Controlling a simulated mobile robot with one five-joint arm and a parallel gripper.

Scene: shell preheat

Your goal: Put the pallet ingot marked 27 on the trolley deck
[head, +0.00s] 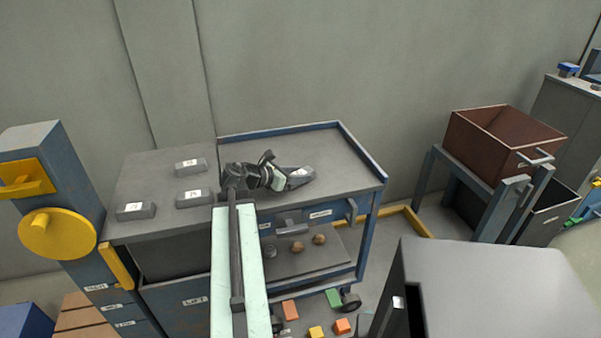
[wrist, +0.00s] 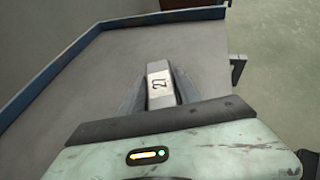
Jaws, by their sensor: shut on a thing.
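The ingot marked 27 (wrist: 159,86) is a grey bar with a white label, seen in the wrist view between the two fingers of my gripper (wrist: 158,92). In the head view the ingot (head: 300,174) is at the end of my gripper (head: 284,178), over the trolley deck (head: 335,160). My gripper is shut on the ingot. The deck is a grey top with a blue raised rim. I cannot tell whether the ingot touches the deck. Three other grey ingots with white labels (head: 190,166) lie on the grey surface to the left of the deck.
The grey surface (head: 150,175) joins the deck's left side. Below the deck, a lower shelf (head: 320,262) holds several small round things. Coloured blocks (head: 290,310) lie on the floor in front. A brown bin (head: 490,140) stands at right. Most of the deck is clear.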

